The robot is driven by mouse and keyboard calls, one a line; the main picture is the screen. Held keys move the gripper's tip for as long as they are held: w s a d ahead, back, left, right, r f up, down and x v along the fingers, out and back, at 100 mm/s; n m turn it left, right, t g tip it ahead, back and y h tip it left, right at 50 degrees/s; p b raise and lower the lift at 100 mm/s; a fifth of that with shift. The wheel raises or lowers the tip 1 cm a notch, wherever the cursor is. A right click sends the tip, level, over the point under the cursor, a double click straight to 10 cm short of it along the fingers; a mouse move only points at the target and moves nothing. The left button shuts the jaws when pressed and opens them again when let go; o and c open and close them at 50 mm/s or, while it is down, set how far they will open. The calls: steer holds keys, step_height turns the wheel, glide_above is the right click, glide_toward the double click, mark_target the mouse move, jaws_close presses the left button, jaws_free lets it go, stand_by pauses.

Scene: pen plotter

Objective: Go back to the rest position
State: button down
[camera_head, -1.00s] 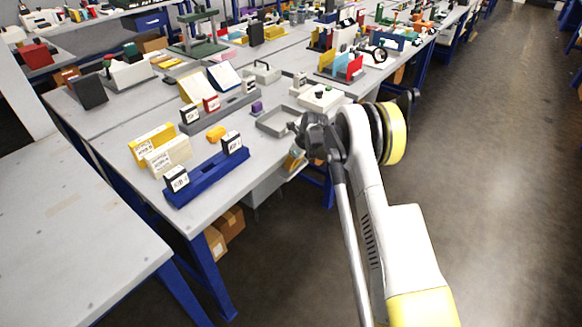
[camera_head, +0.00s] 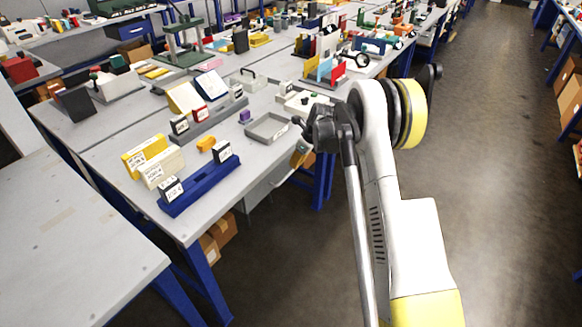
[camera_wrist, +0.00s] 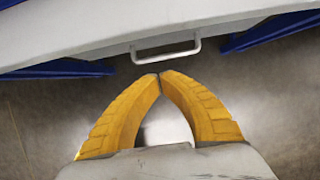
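My gripper shows in the wrist view (camera_wrist: 160,77) with its two yellow fingers meeting at the tips, with nothing between them. It hangs over the floor beside the table's front edge, where a white handle (camera_wrist: 166,47) shows just beyond the fingertips. No pen plotter can be made out.
The grey worktable (camera_head: 122,206) holds a blue block holder (camera_head: 201,184), yellow and cream boxes, a grey tray (camera_head: 267,128) and several fixtures. Another bare table (camera_head: 60,245) stands at the left. The aisle floor (camera_head: 490,190) on the right is clear.

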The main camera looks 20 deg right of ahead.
steer(key=s+a+r+n+t+h, duration=0.1)
steer(key=s+a+r+n, duration=0.2)
steer(key=s+r+n, duration=0.7)
steer(key=s+a+r+n+h, duration=0.1)
steer(key=s+a+r+n, duration=0.45)
steer(key=r, duration=0.85)
steer(key=s+a+n+t, duration=0.1)
steer(key=s+n+t, duration=0.1)
steer(key=s+n, duration=1.1)
steer(key=s, duration=1.2)
steer(key=shift+a+r+t+h, duration=0.15)
steer(key=shift+r+t+h, duration=0.05)
steer(key=shift+t+h, duration=0.1)
